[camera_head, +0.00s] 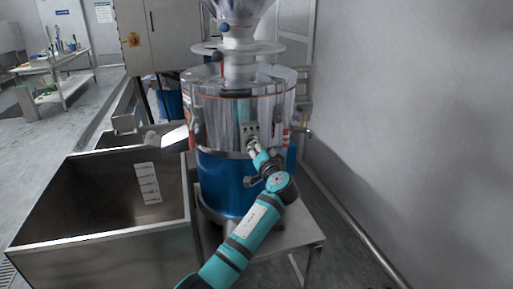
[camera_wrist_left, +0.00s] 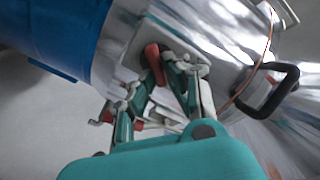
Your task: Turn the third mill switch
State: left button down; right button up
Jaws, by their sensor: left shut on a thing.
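The mill (camera_head: 238,105) is a shiny steel drum on a blue base (camera_head: 225,180). A small switch panel (camera_head: 250,128) is on the front of the drum. My left gripper (camera_head: 253,148) reaches the lower part of this panel. In the left wrist view, my left gripper (camera_wrist_left: 167,78) is shut on a red switch (camera_wrist_left: 153,58) on a pale plate (camera_wrist_left: 148,28). The fingers partly hide the switch and the panel. I cannot tell its place in the row of switches. My right gripper is not in view.
A deep steel bin (camera_head: 90,245) stands left of the mill, with a chute (camera_head: 168,138) above it. The mill stands on a steel table (camera_head: 300,236). A grey wall (camera_head: 410,110) with a low pipe (camera_head: 350,220) is close on the right. A black handle (camera_wrist_left: 275,90) sticks out from the drum.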

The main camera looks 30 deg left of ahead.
pick_arm(q)
jog(key=shift+w+d+f+m+p, duration=0.15)
jog(key=shift+m+p, duration=0.4)
jog(key=shift+m, duration=1.1)
jog(key=shift+s+f+m+p, duration=0.1)
jog(key=shift+m+p, duration=0.4)
jog(key=shift+m, duration=1.1)
jog(key=shift+w+d+f+m+p, duration=0.15)
jog(key=shift+m+p, duration=0.4)
jog(key=shift+m, duration=1.1)
jog(key=shift+a, duration=0.1)
jog(key=c, duration=1.4)
grip_release()
jog(key=shift+o, duration=0.2)
jog(key=shift+s, duration=0.1)
jog(key=v, duration=1.2)
